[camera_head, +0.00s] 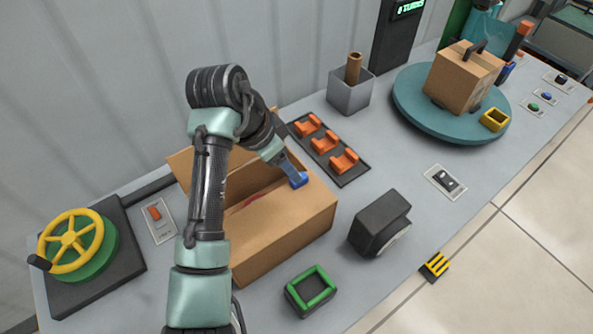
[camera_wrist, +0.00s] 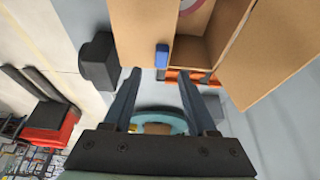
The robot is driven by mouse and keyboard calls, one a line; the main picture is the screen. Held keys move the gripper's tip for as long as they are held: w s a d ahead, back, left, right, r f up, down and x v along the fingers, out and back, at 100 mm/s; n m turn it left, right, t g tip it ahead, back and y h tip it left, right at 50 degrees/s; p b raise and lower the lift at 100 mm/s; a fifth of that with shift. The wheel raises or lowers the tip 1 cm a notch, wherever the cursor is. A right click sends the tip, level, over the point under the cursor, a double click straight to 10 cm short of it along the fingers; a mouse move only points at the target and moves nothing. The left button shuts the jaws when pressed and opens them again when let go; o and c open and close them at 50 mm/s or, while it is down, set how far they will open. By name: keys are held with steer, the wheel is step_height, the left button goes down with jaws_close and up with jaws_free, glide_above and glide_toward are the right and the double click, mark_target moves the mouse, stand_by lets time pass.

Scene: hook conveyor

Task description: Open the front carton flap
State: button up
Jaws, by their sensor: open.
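The brown carton (camera_head: 290,235) stands on the grey bench in the head view. Its front flap (camera_head: 275,210) lies flat over the near part of the top; it also shows in the wrist view (camera_wrist: 143,30). A blue tab (camera_wrist: 162,55) sits at that flap's edge. The rear flap (camera_wrist: 275,50) stands open, and part of the inside (camera_wrist: 192,50) shows. My gripper (camera_wrist: 160,75) is open, with its fingertips on either side of and just short of the blue tab in the wrist view. In the head view my gripper (camera_head: 297,178) is over the carton; its fingers are hard to make out.
A black rack with orange hooks (camera_head: 322,144) lies behind the carton. A dark block (camera_head: 380,222) and a green square frame (camera_head: 310,288) stand in front. A yellow handwheel (camera_head: 70,240) is at left. A teal turntable (camera_head: 420,110) bears another carton.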

steer(key=x, duration=0.7)
steer(key=shift+w+p, duration=0.2)
steer(key=shift+p, duration=0.2)
jaws_close()
stand_by(0.9)
